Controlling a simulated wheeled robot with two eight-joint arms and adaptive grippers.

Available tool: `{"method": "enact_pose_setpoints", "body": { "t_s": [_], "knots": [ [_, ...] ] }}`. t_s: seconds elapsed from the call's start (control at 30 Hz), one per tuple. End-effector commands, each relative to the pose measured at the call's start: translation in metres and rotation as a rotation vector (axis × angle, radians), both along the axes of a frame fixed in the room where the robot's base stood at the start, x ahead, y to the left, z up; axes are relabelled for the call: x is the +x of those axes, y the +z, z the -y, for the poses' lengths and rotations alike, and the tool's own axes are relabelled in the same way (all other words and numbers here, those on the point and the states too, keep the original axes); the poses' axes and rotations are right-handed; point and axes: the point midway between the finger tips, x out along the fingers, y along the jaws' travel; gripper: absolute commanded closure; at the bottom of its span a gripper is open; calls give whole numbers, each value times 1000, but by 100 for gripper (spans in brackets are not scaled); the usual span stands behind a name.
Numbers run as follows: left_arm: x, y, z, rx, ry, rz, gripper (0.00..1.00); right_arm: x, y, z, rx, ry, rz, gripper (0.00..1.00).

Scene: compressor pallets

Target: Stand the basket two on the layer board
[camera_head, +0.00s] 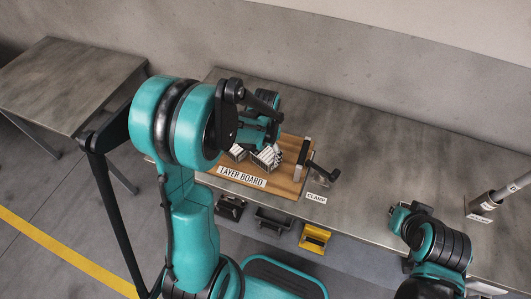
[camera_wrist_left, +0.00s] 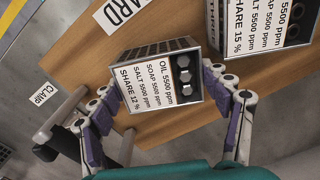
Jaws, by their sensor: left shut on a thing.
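The wooden layer board (camera_head: 288,184) lies on the grey bench, its name plate at the front edge. My left gripper (camera_head: 266,146) is over the board, mostly hidden by its own arm. In the left wrist view, this gripper (camera_wrist_left: 160,85) is shut on a dark basket (camera_wrist_left: 150,50) with a white label reading SHARE 12 %. A finger lies on each side of it. The basket looks upright, over the board; I cannot tell whether it touches the wood. A second basket (camera_wrist_left: 214,25), labelled SHARE 15 %, stands close by on the board. Which one is basket two is not readable.
A black clamp (camera_head: 322,170) stands at the board's right edge, with a CLAMP tag (camera_head: 316,198). Black bins and a yellow bin (camera_head: 314,238) hang below the front edge. Another table (camera_head: 65,80) stands left.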

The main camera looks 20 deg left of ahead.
Motion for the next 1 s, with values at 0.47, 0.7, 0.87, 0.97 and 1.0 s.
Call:
{"method": "enact_pose_setpoints", "body": {
  "t_s": [0.47, 0.7, 0.87, 0.97, 1.0],
  "knots": [
    [0, -2, 0, 0, 0, 0, 2, 0, -2, 0, 0, 0, 0, 100],
    [0, 23, 0, 0, 0, 0, 2, 0, 11, 0, 0, 0, 0, 100],
    [0, 61, 0, 0, 0, 0, 2, 0, 25, 0, 0, 0, 0, 100],
    [0, 83, 0, 0, 0, 0, 2, 0, 32, 0, 0, 0, 0, 100],
    [0, 90, 0, 0, 0, 0, 2, 0, 34, 0, 0, 0, 0, 100]
  ]
}}
